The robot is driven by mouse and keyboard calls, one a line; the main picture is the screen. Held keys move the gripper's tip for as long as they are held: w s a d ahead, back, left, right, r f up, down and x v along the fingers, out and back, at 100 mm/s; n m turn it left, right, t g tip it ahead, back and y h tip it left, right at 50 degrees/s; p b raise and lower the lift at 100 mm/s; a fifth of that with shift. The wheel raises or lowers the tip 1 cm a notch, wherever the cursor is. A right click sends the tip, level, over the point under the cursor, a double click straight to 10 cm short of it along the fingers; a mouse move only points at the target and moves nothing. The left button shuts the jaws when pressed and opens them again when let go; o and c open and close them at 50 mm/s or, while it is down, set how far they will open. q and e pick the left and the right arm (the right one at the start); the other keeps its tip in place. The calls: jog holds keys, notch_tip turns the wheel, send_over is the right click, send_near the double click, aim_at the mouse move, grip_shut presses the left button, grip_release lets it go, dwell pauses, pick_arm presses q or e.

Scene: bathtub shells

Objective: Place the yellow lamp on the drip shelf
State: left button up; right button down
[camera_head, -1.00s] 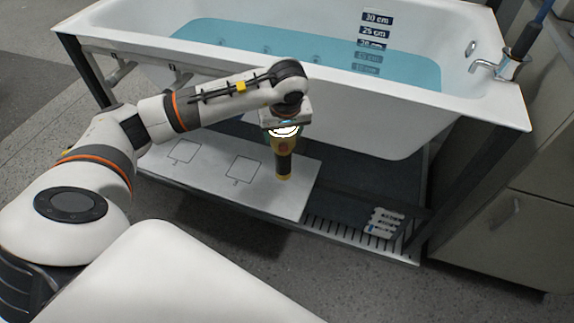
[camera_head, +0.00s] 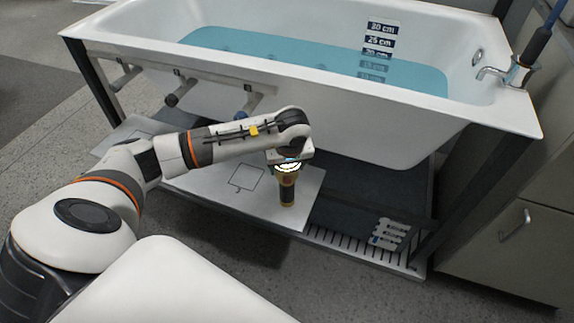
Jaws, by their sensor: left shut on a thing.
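The yellow lamp (camera_head: 287,190), dark in the middle with a yellow base, hangs upright from my left gripper (camera_head: 288,164). The gripper is shut on its top, and its fingers are largely hidden by the wrist and a bright ring. The lamp shows over the right part of a white board with square outlines (camera_head: 215,189). I cannot tell whether its base touches the board. The board lies on the low shelf under the tub, whose slatted dark part, seemingly the drip shelf (camera_head: 345,243), shows to the right. My right gripper is not in view.
The white bathtub (camera_head: 400,135) with blue water overhangs the shelf from behind. Bars with knobs (camera_head: 180,88) hang under its left rim. A small white slotted piece (camera_head: 390,234) lies at the shelf's right end. Dark frame legs and a grey cabinet (camera_head: 515,235) stand at right.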

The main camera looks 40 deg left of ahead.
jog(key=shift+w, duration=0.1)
pick_arm(q)
jog(key=shift+f, duration=0.1)
jog(key=o, duration=1.4)
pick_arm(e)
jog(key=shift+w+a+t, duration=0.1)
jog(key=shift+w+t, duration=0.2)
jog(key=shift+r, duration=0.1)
